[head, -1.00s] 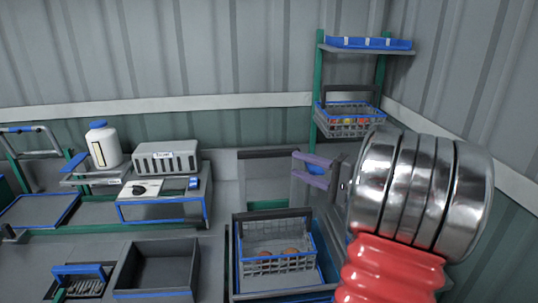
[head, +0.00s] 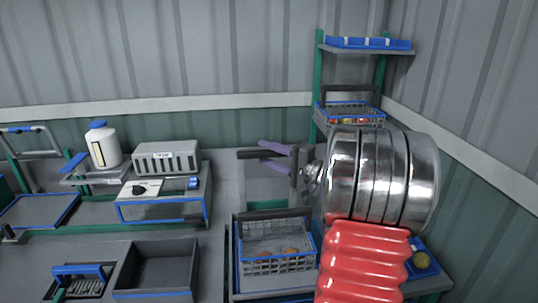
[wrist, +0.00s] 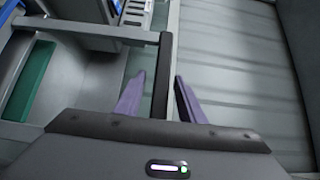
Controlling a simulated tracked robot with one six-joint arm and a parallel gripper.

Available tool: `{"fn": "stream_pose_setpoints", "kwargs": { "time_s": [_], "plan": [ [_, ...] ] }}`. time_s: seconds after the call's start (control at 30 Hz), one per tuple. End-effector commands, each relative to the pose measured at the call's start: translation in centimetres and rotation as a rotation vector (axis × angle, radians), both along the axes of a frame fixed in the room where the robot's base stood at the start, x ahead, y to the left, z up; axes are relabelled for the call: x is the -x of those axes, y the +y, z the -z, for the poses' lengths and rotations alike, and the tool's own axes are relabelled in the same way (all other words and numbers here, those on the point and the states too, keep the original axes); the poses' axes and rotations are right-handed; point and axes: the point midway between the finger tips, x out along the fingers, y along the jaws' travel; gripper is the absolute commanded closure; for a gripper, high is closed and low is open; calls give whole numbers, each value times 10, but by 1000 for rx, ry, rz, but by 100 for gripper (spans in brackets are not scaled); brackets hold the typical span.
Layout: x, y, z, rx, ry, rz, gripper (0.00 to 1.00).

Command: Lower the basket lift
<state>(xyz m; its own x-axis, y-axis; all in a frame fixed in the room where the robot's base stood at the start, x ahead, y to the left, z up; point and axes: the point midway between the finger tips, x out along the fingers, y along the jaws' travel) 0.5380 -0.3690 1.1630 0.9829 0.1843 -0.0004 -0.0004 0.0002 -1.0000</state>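A grey frame with a dark crossbar handle (head: 247,154) stands against the back wall, behind the wire basket (head: 278,264); it appears to be the basket lift. The basket is grey with a blue rim and holds a few reddish fruits. My gripper (head: 265,152) has purple fingers spread above and below the handle. In the wrist view, the dark bar (wrist: 162,75) runs between the two fingers (wrist: 160,97), with a visible gap on the left and only a narrow one on the right. A grey arm of the frame (wrist: 90,30) joins the bar's far end.
A shelf rack (head: 318,85) at the back right bears a blue tray (head: 368,43) and another fruit basket (head: 350,106). On the left are a grey box device (head: 167,160), a white bottle (head: 102,148) and an empty dark bin (head: 155,294).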

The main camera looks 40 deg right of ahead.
Motion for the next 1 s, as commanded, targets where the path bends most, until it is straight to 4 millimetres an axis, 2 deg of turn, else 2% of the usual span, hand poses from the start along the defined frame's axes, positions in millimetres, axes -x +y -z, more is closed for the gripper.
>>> {"fn": "stream_pose_setpoints", "kwargs": {
  "time_s": [0.2,0.7,1.0],
  "plan": [
    [0,0,0,0,0,0,65],
    [0,0,0,0,1,0,100],
    [0,0,1,-1,1,-1,100]
  ]
}}
